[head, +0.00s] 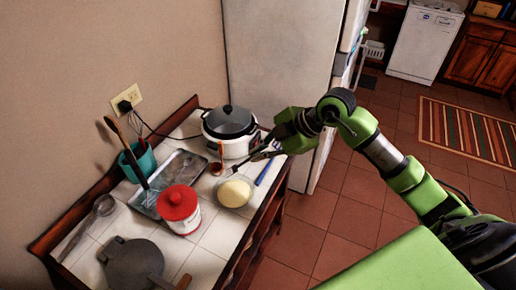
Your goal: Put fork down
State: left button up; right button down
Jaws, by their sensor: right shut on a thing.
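My right gripper (268,150) reaches in from the right over the far right end of the tiled counter. It is shut on the fork (241,165), a thin grey utensil that slants down and left from the fingers, above or at the counter near the rice cooker. Whether the fork touches the counter cannot be told. The fingers hide part of it. My left gripper is out of view.
A blue-handled utensil (266,171) lies near the counter's right edge. A red-lidded jar (179,209), metal tray (157,178) and teal utensil cup (140,162) crowd the left.

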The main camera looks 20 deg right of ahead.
aim_at(242, 164)
notch_tip(242, 164, down, 12)
jog(key=b, duration=0.7)
jog(key=c, duration=2.2)
grip_release()
jog(key=shift+o, duration=0.2)
notch_tip(242, 164, up, 7)
jog(key=p, duration=0.6)
